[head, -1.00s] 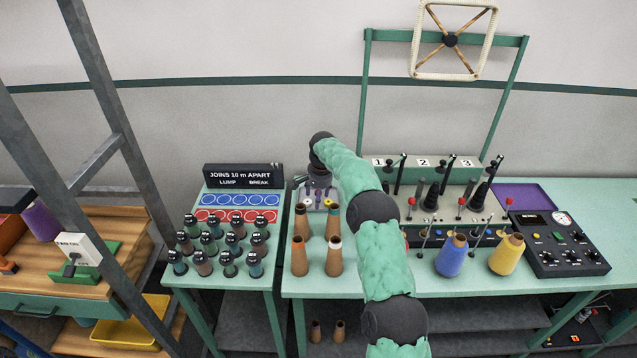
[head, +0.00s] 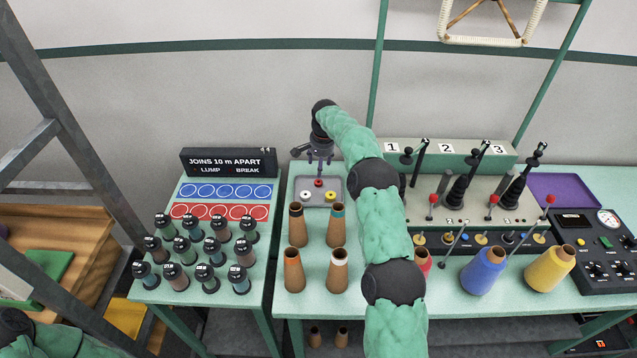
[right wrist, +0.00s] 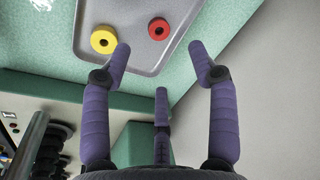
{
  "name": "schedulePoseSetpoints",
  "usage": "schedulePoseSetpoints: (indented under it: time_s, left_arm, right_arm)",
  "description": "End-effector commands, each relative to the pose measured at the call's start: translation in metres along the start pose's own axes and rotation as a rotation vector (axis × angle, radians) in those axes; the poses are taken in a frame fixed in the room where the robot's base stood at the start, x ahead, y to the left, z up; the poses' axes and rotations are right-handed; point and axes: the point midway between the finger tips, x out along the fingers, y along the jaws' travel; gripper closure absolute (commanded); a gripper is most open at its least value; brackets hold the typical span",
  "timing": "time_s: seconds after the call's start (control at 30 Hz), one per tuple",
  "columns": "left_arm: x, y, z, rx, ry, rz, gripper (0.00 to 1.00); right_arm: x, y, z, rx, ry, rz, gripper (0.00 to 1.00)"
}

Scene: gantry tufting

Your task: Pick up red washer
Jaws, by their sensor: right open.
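The red washer (head: 318,182) lies in a small grey tray (head: 317,203) at the back of the green bench. A yellow washer (head: 331,197) and a white washer (head: 304,194) lie in the same tray. My right gripper (head: 319,168) is open and empty, above the back part of the tray close to the red washer. In the right wrist view, the red washer (right wrist: 158,21) is ahead of the spread purple fingers (right wrist: 160,54), not between them. The yellow washer (right wrist: 95,40) is to its left. My left gripper is out of view.
Several brown cones (head: 294,270) stand just in front of the tray. A side table (head: 150,289) at left holds several dark bobbins and a black sign (head: 228,162). A lever panel (head: 440,155) stands right of my right arm, with blue (head: 483,272) and yellow (head: 550,270) cones before it.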

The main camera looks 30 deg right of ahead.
Motion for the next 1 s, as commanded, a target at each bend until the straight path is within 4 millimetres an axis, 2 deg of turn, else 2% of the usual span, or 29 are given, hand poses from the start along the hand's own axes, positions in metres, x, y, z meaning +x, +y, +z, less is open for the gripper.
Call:
schedulePoseSetpoints:
  time_s: [0.1, 0.2, 0.43, 0.7, 0.8, 1.0]
  left_arm:
    - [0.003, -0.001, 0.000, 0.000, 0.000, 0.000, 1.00]
    - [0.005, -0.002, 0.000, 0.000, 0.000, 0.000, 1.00]
    - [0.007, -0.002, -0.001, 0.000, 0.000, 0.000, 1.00]
    - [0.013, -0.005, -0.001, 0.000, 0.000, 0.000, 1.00]
    - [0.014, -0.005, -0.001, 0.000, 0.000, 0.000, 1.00]
    - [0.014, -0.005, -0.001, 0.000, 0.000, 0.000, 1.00]
  right_arm:
    - [0.021, 0.001, 0.001, 0.000, -0.002, 0.003, 0.40]
    - [0.034, 0.001, 0.000, 0.000, -0.001, 0.002, 0.40]
    - [0.048, 0.001, 0.000, 0.000, -0.001, 0.001, 0.40]
    - [0.085, 0.004, -0.001, 0.000, -0.002, 0.002, 0.40]
    - [0.091, 0.004, -0.002, 0.000, -0.001, 0.001, 0.40]
    - [0.091, 0.003, -0.002, 0.000, 0.000, 0.001, 0.40]
